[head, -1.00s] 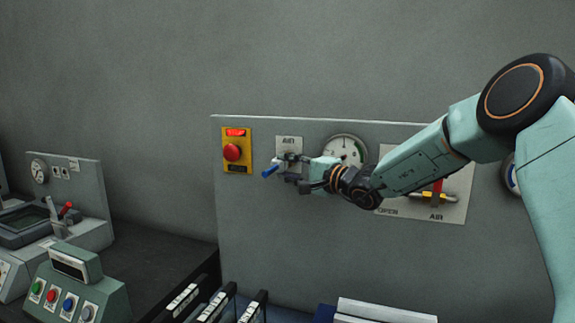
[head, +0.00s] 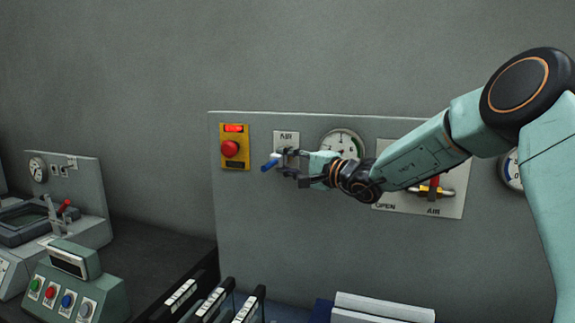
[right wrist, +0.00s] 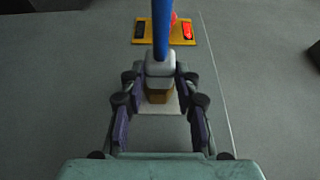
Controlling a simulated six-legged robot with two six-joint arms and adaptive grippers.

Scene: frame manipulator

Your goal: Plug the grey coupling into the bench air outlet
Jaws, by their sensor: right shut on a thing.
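The grey coupling (right wrist: 160,66) has a blue hose end (right wrist: 162,25) and sits between the fingertips of my right gripper (right wrist: 160,74). My right gripper is shut on it. In the head view the gripper (head: 286,163) is in front of the small AIR plate (head: 286,136), with the blue end pointing left. In the right wrist view a brass-coloured piece (right wrist: 158,92) shows between the coupling and the pale plate (right wrist: 172,106). I cannot tell whether the coupling is fully seated on the outlet. The fingers hide part of it. My left gripper is out of view.
A yellow box with a red button (head: 231,148) is left of the outlet. A round gauge (head: 343,144) and a yellow valve (head: 432,190) are to the right, partly behind my arm. A button console (head: 70,280) stands lower left.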

